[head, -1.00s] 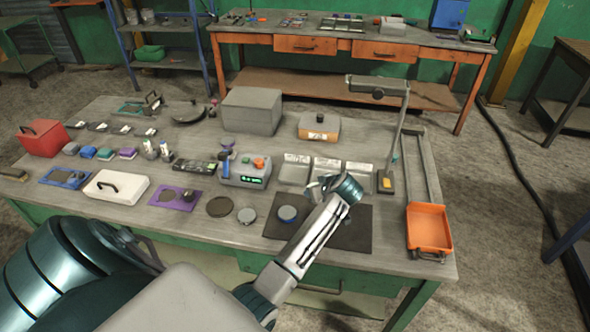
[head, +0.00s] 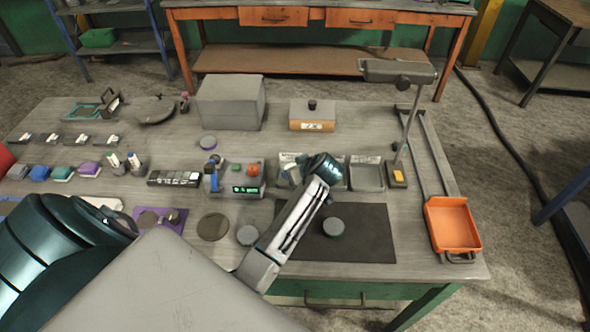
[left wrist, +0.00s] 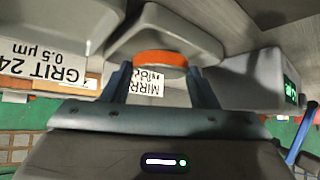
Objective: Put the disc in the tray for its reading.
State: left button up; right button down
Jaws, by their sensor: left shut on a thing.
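My left gripper (head: 292,175) is over the leftmost of three grey trays, beside the meter. In the left wrist view its two fingers are shut on an orange-rimmed disc (left wrist: 160,58), seen nearly edge-on. The tray (left wrist: 165,25) is just beyond the disc; I cannot tell whether they touch. Its label, partly hidden, shows "MIRR". The neighbouring tray has a label (left wrist: 62,68) reading "GRIT 24" and "0.5 µm". The meter (head: 235,179) has a lit green display, too small to read. The right tray (head: 367,176) looks empty; the arm hides most of the middle one.
A green-rimmed disc (head: 333,227) lies on the dark mat (head: 365,235). A grey disc (head: 247,236) and a dark round plate (head: 213,227) lie left of it. A lamp (head: 400,72) stands behind the right tray. An orange bin (head: 452,225) is at the right edge.

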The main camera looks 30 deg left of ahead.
pick_arm(q)
jog(key=shift+s+d+f, duration=0.1)
jog(key=shift+d+f, duration=0.1)
jog(key=shift+f, duration=0.45)
jog(key=shift+w+a+f, duration=0.2)
jog(key=shift+w+a, duration=0.05)
jog(key=shift+a, duration=0.2)
jog(key=o, duration=1)
jog(key=shift+o, duration=0.3)
jog(key=shift+s+d, duration=0.1)
jog(key=shift+s, duration=0.05)
jog(key=shift+d+r, duration=0.2)
jog(key=shift+d+r+p, duration=0.1)
jog(key=shift+r+p, duration=0.15)
jog(key=shift+p, duration=0.05)
jog(key=p+v, duration=0.7)
jog(key=v, duration=0.4)
jog(key=shift+s, duration=0.15)
pick_arm(e)
notch_tip(320, 180, up, 7)
jog(key=shift+a+r, duration=0.15)
jog(key=shift+a, duration=0.25)
